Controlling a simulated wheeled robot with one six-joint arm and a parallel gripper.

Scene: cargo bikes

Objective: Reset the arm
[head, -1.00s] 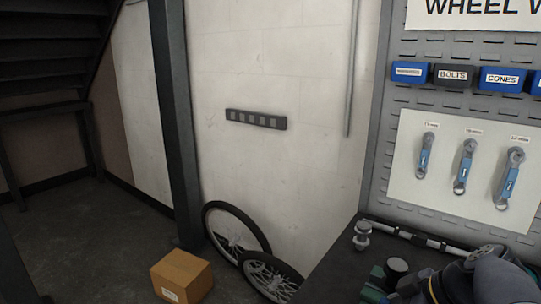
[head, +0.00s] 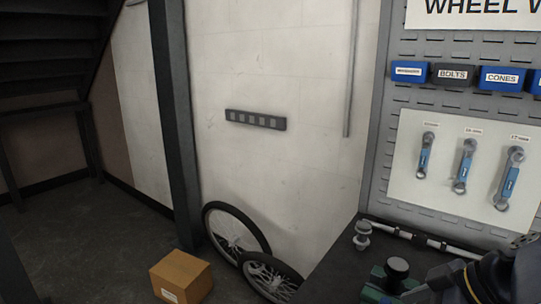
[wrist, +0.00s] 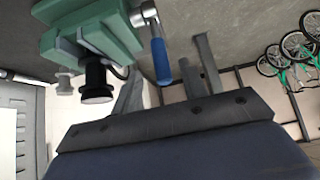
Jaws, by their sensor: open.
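My arm (head: 490,278) shows dark at the lower right corner of the head view, over the bench. A green device with a black round knob (wrist: 96,82) is beyond the fingers at upper left. A blue-handled metal tool (wrist: 158,62) is beside it. I cannot tell whether the tool touches the device.
The green device (head: 378,285) is on the dark bench, near a small metal part (head: 362,236) and a rod (head: 420,237). Several blue-handled wrenches hang on a pale board (head: 408,190). A cardboard box (head: 181,277) and wheels (head: 235,232) are on the floor. Floor at left is clear.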

